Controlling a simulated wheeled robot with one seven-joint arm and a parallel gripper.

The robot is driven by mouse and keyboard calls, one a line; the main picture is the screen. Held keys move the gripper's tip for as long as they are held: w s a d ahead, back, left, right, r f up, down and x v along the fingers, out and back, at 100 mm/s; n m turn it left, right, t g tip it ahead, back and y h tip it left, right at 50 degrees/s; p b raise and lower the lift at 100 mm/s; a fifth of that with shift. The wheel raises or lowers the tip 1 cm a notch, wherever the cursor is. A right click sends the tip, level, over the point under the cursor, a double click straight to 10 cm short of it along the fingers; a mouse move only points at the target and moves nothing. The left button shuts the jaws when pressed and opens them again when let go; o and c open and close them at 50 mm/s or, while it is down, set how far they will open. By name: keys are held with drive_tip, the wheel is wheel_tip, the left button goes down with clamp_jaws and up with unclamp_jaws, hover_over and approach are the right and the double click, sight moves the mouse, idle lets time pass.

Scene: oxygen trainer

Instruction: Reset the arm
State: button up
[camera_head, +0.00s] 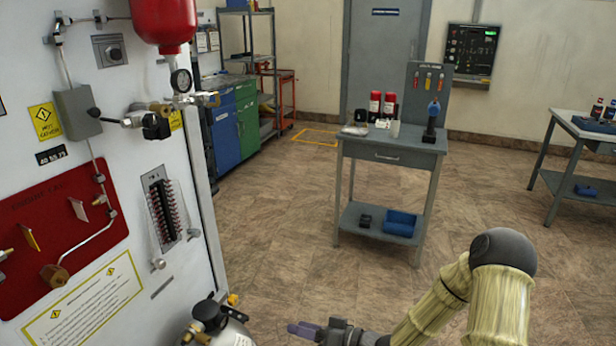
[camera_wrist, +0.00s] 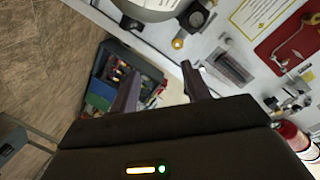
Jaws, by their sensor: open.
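My arm, in a pale ribbed sleeve with a dark rounded joint, reaches in from the lower right of the head view. My gripper (camera_head: 318,328) is at the bottom edge of that view, low over the floor and to the right of a grey cylinder. In the wrist view my gripper (camera_wrist: 160,92) shows two dark fingers spread apart, with nothing between them. The wrist view is tilted, with the trainer panel (camera_wrist: 235,50) at its upper right.
The white trainer panel (camera_head: 95,150) fills the left, with a red cylinder (camera_head: 163,20) on top. A grey cylinder with a valve (camera_head: 218,325) stands at its foot. A grey work table (camera_head: 395,155) stands in the middle, another table (camera_head: 585,130) at right. Open floor (camera_head: 290,240) lies between.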

drive_tip(key=d+f+h, duration=0.2)
drive_tip(key=d+h, duration=0.7)
drive_tip(key=s+d+r+m+g+h, duration=0.3)
drive_tip(key=s+d+r+h, duration=0.3)
drive_tip(key=s+d+r, duration=0.2)
drive_tip(key=s+r+m+g, duration=0.1)
drive_tip(key=s+r+m, duration=0.1)
drive_tip(key=s+r, duration=0.3)
drive_tip(key=w+p+v, duration=0.2)
drive_tip(key=p+v, duration=0.7)
drive_tip(key=p, duration=0.1)
drive_tip(key=w+r+p+v, duration=0.1)
drive_tip(key=w+p+v, duration=0.1)
drive_tip(key=p+v, duration=0.7)
drive_tip(key=shift+s+a+p, duration=0.2)
drive_tip(key=shift+a+p, duration=0.2)
drive_tip(key=shift+p, duration=0.6)
drive_tip(key=shift+r, duration=0.1)
